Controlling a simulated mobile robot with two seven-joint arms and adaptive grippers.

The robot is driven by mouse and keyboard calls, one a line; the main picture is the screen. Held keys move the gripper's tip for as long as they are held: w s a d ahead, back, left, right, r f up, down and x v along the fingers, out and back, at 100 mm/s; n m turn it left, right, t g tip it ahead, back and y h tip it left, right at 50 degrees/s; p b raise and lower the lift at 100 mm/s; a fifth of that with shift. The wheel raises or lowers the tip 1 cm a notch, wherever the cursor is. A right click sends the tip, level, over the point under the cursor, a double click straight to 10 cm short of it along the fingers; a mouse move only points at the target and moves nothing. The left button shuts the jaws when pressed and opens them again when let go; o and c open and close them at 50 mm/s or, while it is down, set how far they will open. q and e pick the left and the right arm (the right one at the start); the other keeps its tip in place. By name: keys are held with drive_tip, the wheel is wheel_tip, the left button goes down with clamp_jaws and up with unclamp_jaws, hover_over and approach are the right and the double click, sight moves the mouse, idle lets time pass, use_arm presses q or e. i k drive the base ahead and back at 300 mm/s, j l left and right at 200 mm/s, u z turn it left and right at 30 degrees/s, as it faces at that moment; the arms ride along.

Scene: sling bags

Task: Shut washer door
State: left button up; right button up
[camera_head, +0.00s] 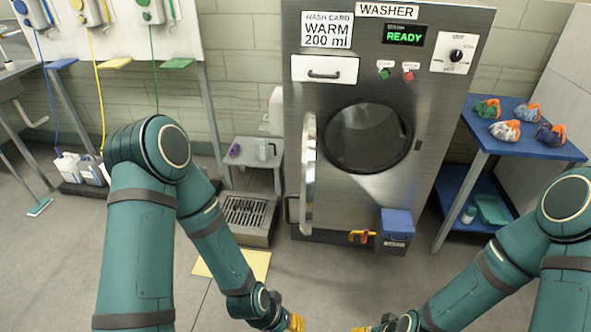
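The washer (430,150) is a tall steel machine in the middle, with a green READY display (404,35). Its round door (308,175) stands swung wide open to the left of the dark drum opening (368,137), seen nearly edge-on. My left gripper (294,322) is only partly visible at the bottom edge, low in front of the washer and apart from the door. My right gripper (362,329) is also cut off by the bottom edge, apart from the washer. The fingertips of both are too little shown to tell their state.
A blue box (396,225) sits at the washer's lower right. A blue table (540,145) with several bundles stands right. Floor in front is clear.

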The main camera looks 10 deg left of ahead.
sight(305, 196)
drive_tip(key=j+z, duration=0.35)
drive_tip(key=j, duration=1.25)
drive_tip(key=j+u, duration=0.15)
drive_tip(key=u, duration=0.3)
